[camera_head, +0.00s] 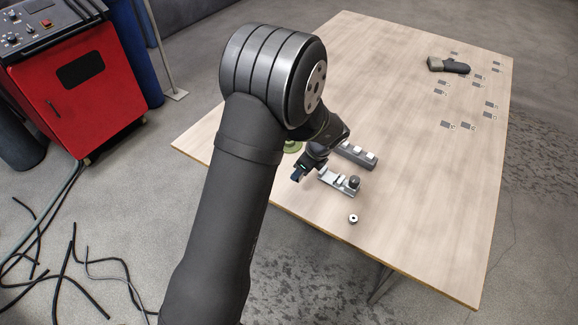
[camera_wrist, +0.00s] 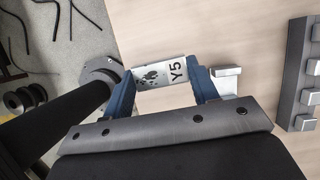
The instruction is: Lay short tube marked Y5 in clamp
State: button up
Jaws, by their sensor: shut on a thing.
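The short tube marked Y5 (camera_wrist: 177,72) is pale silver with dark marks, and it lies across between my blue fingers. My gripper (camera_wrist: 163,79) is shut on it. In the head view my gripper (camera_head: 298,174) is low over the near left part of the table, partly hidden by my wrist.
A dark grey block with pale pieces (camera_head: 358,156) stands behind the fixture; it also shows in the wrist view (camera_wrist: 296,72). A small ring (camera_head: 353,218) lies in front. A dark tool (camera_head: 450,66) and several small marked squares lie far right. The table's middle is clear.

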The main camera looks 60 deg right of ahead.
jog(key=s+r, duration=0.2)
jog(key=s, duration=0.2)
jog(key=s+d+f+n+g, duration=0.15)
jog(key=d+n+g, duration=0.35)
jog(key=n, duration=1.3)
jog(key=d+f+n+g, duration=0.2)
jog(key=d+n+g, duration=0.25)
jog(key=n, duration=1.25)
jog(key=shift+w+d+f, duration=0.1)
jog(key=shift+d+f, duration=0.05)
jog(key=shift+f, duration=1.3)
jog(key=shift+d+f, duration=0.15)
jog(key=shift+f, duration=1.3)
